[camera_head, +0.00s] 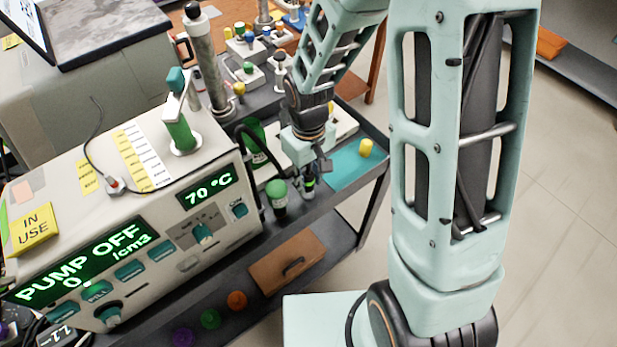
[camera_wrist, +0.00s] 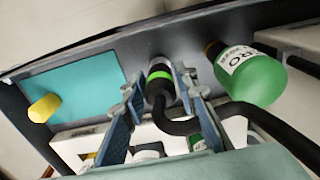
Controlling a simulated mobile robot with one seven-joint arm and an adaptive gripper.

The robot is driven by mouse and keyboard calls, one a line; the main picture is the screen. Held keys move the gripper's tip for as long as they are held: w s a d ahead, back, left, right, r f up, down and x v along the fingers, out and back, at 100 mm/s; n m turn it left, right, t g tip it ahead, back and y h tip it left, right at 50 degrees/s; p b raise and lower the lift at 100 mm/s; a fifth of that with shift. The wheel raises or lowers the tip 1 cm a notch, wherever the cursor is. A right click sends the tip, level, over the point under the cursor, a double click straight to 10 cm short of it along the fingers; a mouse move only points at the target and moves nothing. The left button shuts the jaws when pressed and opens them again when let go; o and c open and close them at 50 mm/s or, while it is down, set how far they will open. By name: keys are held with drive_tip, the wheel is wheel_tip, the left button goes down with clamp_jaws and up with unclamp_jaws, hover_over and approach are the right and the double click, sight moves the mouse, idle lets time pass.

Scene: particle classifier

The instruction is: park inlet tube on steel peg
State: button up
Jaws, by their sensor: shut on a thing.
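My gripper (camera_wrist: 158,83) is shut on the inlet tube (camera_wrist: 157,96), a black hose end with a bright green band. The band sits between the two blue fingers, and the hose bends away to the right below them. In the head view my gripper (camera_head: 304,181) is over the dark cart's right front edge. A short pale grey piece (camera_wrist: 160,64) shows at the tube's far end; I cannot tell whether it is the steel peg or the tube's own tip. No separate peg is clear in the head view.
A green labelled bottle (camera_wrist: 247,76) stands close to the right of the tube. A teal mat (camera_wrist: 85,75) with a yellow piece (camera_wrist: 43,108) lies to its left. The pump machine (camera_head: 150,230), reading "PUMP OFF" and 70 °C, stands left in the head view.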

sight(308, 174)
drive_tip(key=shift+f+b, duration=1.1)
drive_tip(key=shift+f, duration=0.2)
drive_tip(key=o, duration=1.2)
drive_tip(key=shift+r, duration=0.1)
wheel_tip(308, 174, up, 12)
drive_tip(key=shift+f, duration=0.1)
